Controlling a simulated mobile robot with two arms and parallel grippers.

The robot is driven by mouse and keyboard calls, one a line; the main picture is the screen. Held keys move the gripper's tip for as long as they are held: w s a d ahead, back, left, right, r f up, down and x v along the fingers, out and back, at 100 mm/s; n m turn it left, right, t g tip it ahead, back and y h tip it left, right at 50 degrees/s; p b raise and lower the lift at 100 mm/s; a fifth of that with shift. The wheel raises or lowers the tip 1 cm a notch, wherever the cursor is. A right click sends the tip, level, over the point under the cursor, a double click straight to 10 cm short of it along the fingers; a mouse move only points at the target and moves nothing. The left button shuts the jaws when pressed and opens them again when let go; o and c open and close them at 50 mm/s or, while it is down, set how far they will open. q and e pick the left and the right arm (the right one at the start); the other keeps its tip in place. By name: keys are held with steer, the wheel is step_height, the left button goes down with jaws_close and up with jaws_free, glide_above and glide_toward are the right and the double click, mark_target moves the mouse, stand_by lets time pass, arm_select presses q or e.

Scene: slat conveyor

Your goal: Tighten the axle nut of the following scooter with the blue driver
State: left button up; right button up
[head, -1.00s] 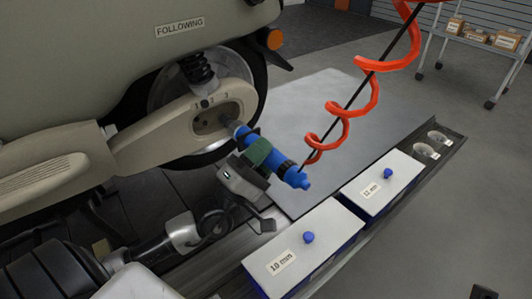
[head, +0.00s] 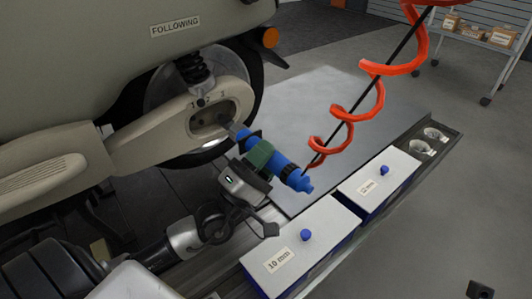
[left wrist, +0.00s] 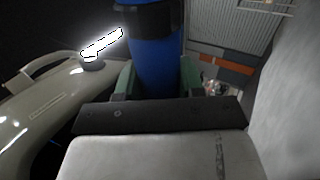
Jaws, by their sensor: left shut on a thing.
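The scooter (head: 130,60) marked FOLLOWING fills the upper left of the head view. Its beige swingarm has a dark oval opening (head: 206,119) by the wheel, with small marks above it. The axle nut is not clear inside it. My left gripper (head: 258,158) is shut around the blue driver (head: 287,167), which is tilted with its grey socket end at the opening's right part. I cannot tell whether the socket sits on a nut. In the left wrist view the driver's blue body (left wrist: 155,70) stands between the fingers.
A red coiled hose (head: 345,115) hangs to the driver's rear end. Two white-topped boxes with blue knobs, one labelled 10 mm (head: 290,262) and one beside it (head: 375,185), stand right of the arm. Clear cups (head: 422,147) sit beyond. A grey plate (head: 320,110) lies behind.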

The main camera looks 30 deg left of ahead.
mark_target(280, 179)
arm_select(q)
steer(key=shift+s+d+p, duration=0.2)
steer(key=shift+s+d, duration=0.1)
steer(key=shift+d, duration=0.5)
steer(key=shift+s+d+p, duration=0.2)
steer(key=shift+s+d, duration=0.05)
steer(key=shift+d, duration=0.55)
steer(key=shift+s+d+p, duration=0.2)
steer(key=shift+s+d, duration=0.1)
steer(key=shift+d, duration=0.5)
